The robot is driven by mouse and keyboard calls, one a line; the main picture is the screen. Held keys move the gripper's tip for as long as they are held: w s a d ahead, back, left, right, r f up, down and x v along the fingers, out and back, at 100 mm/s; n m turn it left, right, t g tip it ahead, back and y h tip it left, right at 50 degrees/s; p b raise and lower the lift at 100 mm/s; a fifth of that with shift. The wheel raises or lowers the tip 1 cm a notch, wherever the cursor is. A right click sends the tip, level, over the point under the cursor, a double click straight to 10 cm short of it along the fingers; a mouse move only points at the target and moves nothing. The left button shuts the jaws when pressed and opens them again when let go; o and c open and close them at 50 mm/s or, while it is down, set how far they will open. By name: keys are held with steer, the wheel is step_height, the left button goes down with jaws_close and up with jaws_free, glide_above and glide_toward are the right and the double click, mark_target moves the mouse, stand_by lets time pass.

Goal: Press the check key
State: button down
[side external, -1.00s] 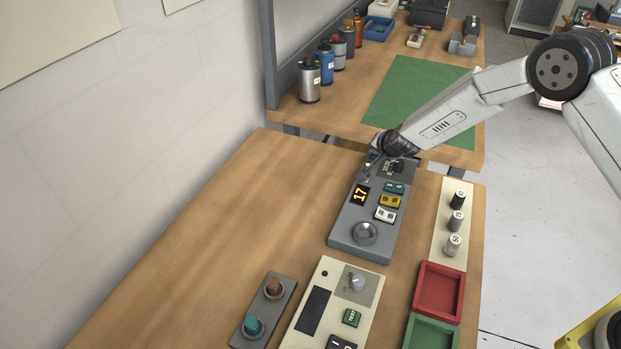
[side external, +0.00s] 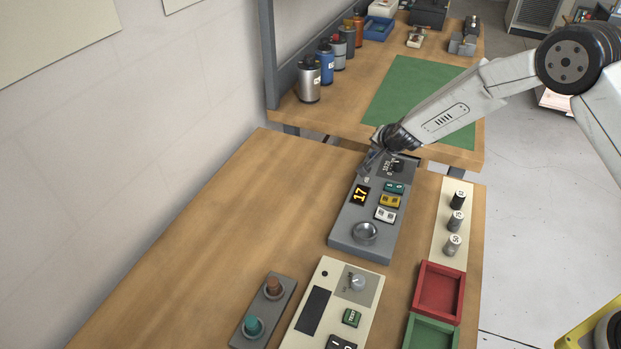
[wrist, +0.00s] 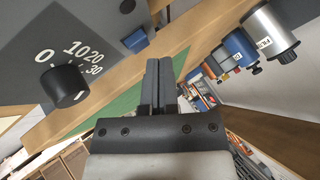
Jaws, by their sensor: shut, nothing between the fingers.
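A grey console (side external: 345,240) stands on the bench with a display reading 17 (side external: 360,195). It carries teal (side external: 394,188), yellow (side external: 390,201) and white (side external: 385,214) keys, and a round dish (side external: 365,232). I cannot read "check" on any key. In the wrist view a blue key (wrist: 136,40) sits at the panel edge, beside a black knob (wrist: 64,86) with a number scale; in the side view my gripper may hide this key. My gripper (side external: 366,178) is shut and empty, tilted over the console's far left part. Its fingers also show in the wrist view (wrist: 158,65); contact cannot be told.
A cream panel (side external: 312,270) with a green TEST key (side external: 352,317) and a grey box (side external: 265,318) with two round buttons lie nearer. Red (side external: 424,290) and green (side external: 410,338) trays and several small cylinders line the right edge. The bench's left part is clear.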

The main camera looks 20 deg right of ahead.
steer(key=shift+r, duration=2.45)
steer(key=s+d+r+n+g, duration=0.1)
steer(key=s+n+g, duration=0.1)
steer(key=s, duration=0.9)
steer(key=s+d+r+n+g+y, duration=0.1)
steer(key=s+n, duration=0.4)
steer(key=s, duration=0.7)
steer(key=s+d+r+n+g, duration=0.2)
steer(key=s+n+g, duration=0.1)
steer(key=s, duration=0.8)
steer(key=shift+s+r+n, duration=0.25)
steer(key=shift+n, duration=0.15)
